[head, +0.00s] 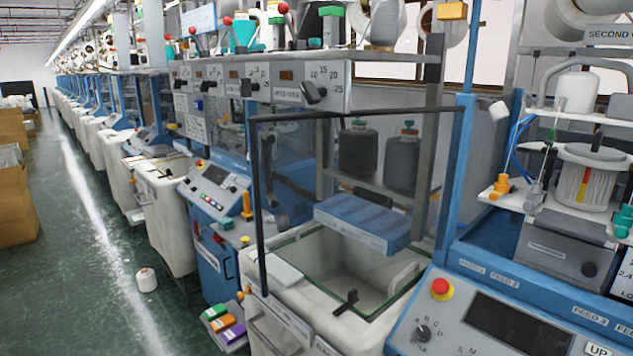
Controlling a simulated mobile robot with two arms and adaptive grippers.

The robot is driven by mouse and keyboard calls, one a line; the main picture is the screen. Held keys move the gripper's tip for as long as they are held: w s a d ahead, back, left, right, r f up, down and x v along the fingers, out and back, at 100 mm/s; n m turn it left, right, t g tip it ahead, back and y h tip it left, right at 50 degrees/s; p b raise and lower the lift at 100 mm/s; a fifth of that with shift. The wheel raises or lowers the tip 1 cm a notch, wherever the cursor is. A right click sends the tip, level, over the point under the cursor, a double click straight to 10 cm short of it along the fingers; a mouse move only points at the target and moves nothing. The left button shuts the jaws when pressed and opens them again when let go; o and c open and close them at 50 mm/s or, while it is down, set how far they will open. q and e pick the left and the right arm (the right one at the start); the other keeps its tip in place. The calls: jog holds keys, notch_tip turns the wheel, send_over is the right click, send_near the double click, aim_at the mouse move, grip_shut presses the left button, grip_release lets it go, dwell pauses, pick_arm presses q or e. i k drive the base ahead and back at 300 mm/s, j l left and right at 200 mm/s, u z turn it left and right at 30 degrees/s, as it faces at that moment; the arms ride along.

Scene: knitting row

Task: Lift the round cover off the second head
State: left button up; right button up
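A sign starting with "SECOND" (610,33) hangs at the upper right, cut off by the picture's edge. Below it, on a white shelf, stands a drum-shaped unit (583,187) with coloured strips on its side. Neither of my grippers shows in the head view.
A blue console with a red stop button (440,287) stands below, in front. A dark open frame (262,200) stands over a white bin (300,312).

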aim_at(595, 152)
jog(key=z, duration=1.35)
